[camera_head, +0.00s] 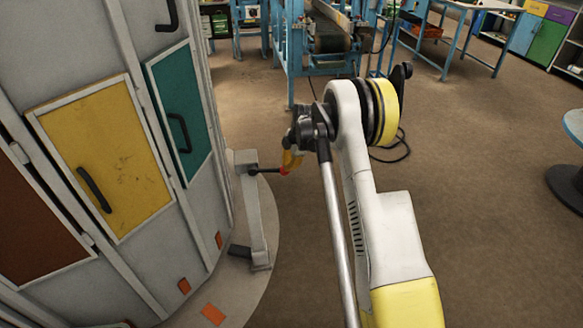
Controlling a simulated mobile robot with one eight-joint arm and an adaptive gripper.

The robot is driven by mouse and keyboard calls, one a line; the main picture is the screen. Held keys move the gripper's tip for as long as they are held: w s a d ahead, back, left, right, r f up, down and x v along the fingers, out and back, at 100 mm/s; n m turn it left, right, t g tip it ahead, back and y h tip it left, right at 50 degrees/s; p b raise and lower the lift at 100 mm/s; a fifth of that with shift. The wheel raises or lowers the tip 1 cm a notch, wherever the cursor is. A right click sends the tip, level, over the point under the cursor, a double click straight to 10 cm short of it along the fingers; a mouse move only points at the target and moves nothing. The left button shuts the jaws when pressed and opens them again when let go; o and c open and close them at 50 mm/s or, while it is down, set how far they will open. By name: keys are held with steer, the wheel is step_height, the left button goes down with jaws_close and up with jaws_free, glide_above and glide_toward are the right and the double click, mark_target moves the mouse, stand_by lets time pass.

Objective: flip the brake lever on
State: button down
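A brake lever (266,170) shows as a short dark rod reaching right from the top of a light grey post (254,205). The rod lies near level and has a small red tip.
The post stands on the round grey base of a tall curved cabinet (98,262) with yellow, teal and brown doors (100,155). A blue-framed machine (330,40) stands behind. A round blue table (573,125) is at the right edge. Brown floor between is clear.

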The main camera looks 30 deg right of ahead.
steer(key=shift+s+b+x, duration=0.1)
steer(key=shift+b+x, duration=0.1)
steer(key=shift+x, duration=0.5)
steer(key=shift+s+b+x, duration=0.15)
steer(key=shift+x, duration=0.55)
steer(key=shift+d+f, duration=0.1)
steer(key=shift+d, duration=0.05)
